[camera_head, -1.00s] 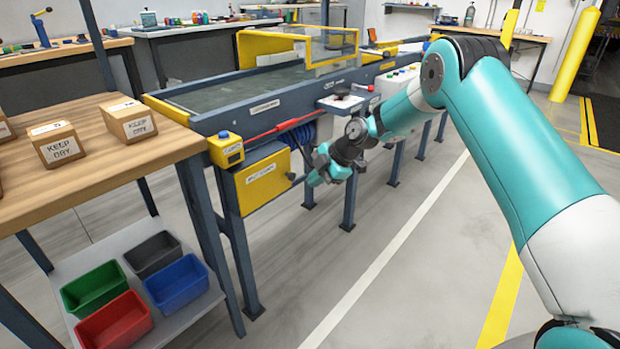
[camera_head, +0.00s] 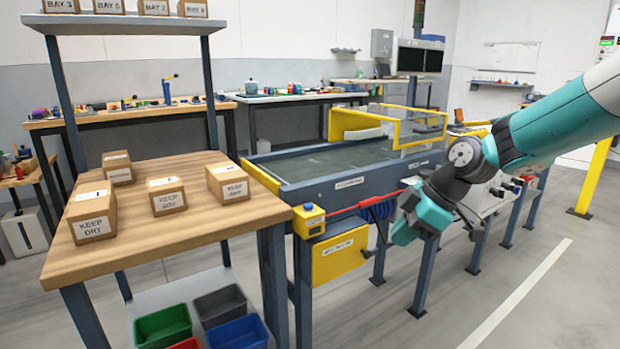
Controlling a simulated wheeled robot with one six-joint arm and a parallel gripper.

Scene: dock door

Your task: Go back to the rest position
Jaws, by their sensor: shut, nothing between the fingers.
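My gripper (camera_head: 396,238) is in the head view, right of the middle, at the end of my teal and grey arm. It is shut and holds nothing. It hangs in front of the conveyor's near side, to the right of the yellow box under the conveyor, and looks apart from it. My wrist hides part of the conveyor's side and its control panel.
A conveyor (camera_head: 385,168) with yellow guards runs across the middle. A wooden table (camera_head: 140,242) at left bears several boxes, one a "KEEP DRY" box (camera_head: 93,217). Green (camera_head: 163,325) and blue (camera_head: 237,333) bins sit below. Floor (camera_head: 545,285) at right is clear.

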